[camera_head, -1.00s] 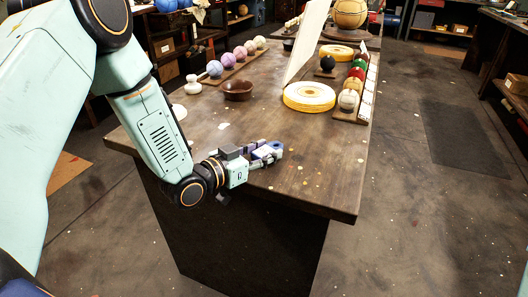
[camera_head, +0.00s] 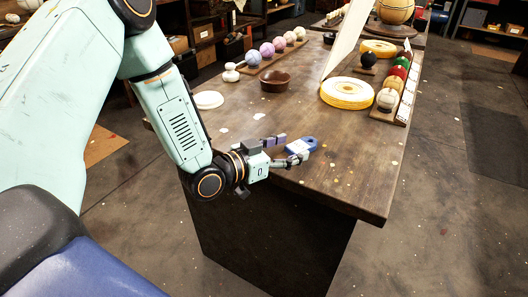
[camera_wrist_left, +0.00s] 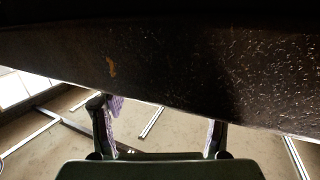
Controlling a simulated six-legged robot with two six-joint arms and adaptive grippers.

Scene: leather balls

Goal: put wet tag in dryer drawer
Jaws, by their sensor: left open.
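A small blue piece with a pale patch, which looks like the tag (camera_head: 303,145), is at the front part of the wooden table (camera_head: 330,185). My left gripper (camera_head: 293,148) is open beside it, with its fingers spread and the blue piece around their tips. I cannot tell whether they touch it. In the left wrist view, my left gripper (camera_wrist_left: 162,125) shows two spread fingers with purplish pads and nothing seen between them; a dark table side fills the top. No dryer drawer can be made out. My right gripper is not in view.
A brown bowl (camera_head: 275,81), a white disc (camera_head: 208,100) and a rack of pastel balls (camera_head: 267,51) stand farther back. A yellow round stack (camera_head: 348,93), an upright pale board (camera_head: 346,40) and a rack of coloured balls (camera_head: 387,98) are at the right. The table's front is mostly clear.

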